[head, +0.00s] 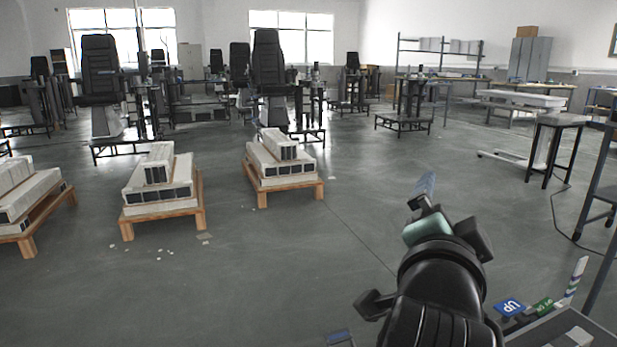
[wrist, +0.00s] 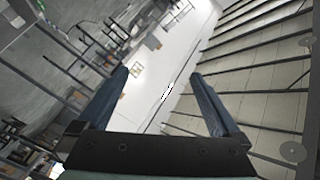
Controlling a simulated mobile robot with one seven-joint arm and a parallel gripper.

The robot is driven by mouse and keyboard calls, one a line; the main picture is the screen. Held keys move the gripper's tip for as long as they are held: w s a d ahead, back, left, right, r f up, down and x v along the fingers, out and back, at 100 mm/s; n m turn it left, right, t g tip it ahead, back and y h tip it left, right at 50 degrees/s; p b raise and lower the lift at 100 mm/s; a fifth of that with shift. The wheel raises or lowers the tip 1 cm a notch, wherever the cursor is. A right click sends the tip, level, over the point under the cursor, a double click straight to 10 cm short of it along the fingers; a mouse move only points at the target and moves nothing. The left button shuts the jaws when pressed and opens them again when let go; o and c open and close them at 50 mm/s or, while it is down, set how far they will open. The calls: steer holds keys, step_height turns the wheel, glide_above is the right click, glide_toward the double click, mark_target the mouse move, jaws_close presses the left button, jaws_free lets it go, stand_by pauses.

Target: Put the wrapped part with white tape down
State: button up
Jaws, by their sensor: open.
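My gripper (head: 426,186) reaches forward over the floor at the right of the head view. In the wrist view its two dark blue fingers (wrist: 158,76) stand wide apart, with nothing held between them. I cannot make out a wrapped part with white tape for certain in either view. Long pale wrapped-looking pieces lie stacked on low wooden pallets, and the middle stack (head: 160,182) is nearest the centre left. Whether any has white tape is too small to tell.
More pale stacks stand on a left pallet (head: 30,222) and a right pallet (head: 290,188). A surface with a blue UP label (head: 510,307) is at lower right. A dark stool-like table (head: 560,122) stands at right. The middle floor is clear.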

steer(key=s+a+r+n+t+y, duration=0.4)
steer(key=s+a+r+n+t, duration=0.1)
steer(key=s+a+r+n, duration=0.2)
steer(key=s+a+r+n+t+y, duration=0.3)
steer(key=s+a+r+n+t, duration=0.3)
steer(key=s+a+r+n, duration=0.2)
step_height(320, 180, up, 4)
steer(key=shift+a+r+t+y, duration=0.3)
steer(key=shift+a+y, duration=0.1)
steer(key=shift+a, duration=0.7)
step_height(320, 180, up, 44)
steer(key=p, duration=4.4)
